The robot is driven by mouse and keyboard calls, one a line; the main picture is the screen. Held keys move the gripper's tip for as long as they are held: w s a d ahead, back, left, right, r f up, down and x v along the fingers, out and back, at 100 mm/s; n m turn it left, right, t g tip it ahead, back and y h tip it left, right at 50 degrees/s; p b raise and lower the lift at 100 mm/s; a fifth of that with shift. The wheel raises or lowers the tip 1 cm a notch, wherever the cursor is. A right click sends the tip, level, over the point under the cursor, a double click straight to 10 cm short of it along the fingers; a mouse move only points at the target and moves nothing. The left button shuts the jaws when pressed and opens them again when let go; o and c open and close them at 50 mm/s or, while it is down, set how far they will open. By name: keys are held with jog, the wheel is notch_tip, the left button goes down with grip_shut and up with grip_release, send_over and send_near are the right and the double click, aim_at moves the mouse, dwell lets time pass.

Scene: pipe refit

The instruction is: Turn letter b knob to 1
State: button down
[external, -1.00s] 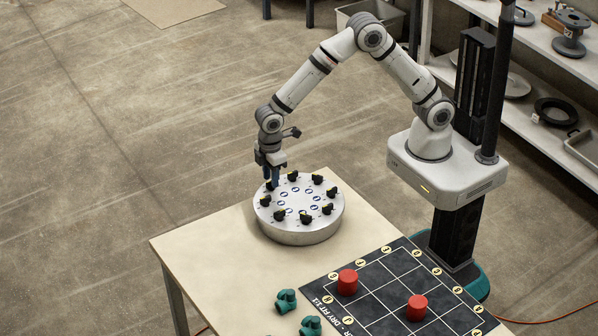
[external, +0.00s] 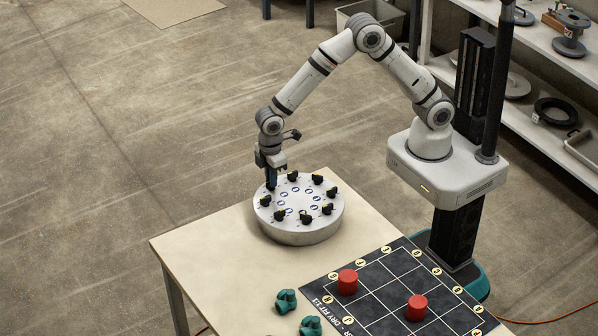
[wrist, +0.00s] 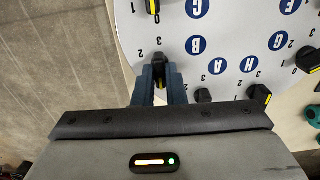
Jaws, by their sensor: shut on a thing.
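The round grey-white dial drum (external: 297,238) stands on the table, with black, yellow-marked knobs around its rim and blue letter discs inside them. In the wrist view the B disc (wrist: 195,45) lies just inward of a black knob (wrist: 158,66). My gripper (wrist: 159,82) is shut on this B knob, one blue finger on each side. The knob's yellow mark (wrist: 160,84) points down between the fingers. The numbers 2 and 3 show above it; other numbers around it are hidden by the gripper. In the external view my gripper (external: 271,184) is at the drum's far left rim.
The A knob (wrist: 203,96) is close to the right finger, and the C knob (wrist: 153,5) is above. On the table are teal fittings (external: 286,301) and a black grid mat (external: 385,290) with red cylinders (external: 348,282). A shelf stands at right.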

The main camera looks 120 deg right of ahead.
jog(key=shift+m, duration=0.3)
jog(key=m+b, duration=0.2)
jog(key=m, duration=0.3)
jog(key=m+b, duration=0.1)
jog(key=m, duration=0.5)
jog(key=shift+b, duration=0.4)
dwell(0.4)
jog(key=c, duration=1.5)
grip_release()
jog(key=shift+r, duration=3.9)
jog(key=shift+r, duration=0.1)
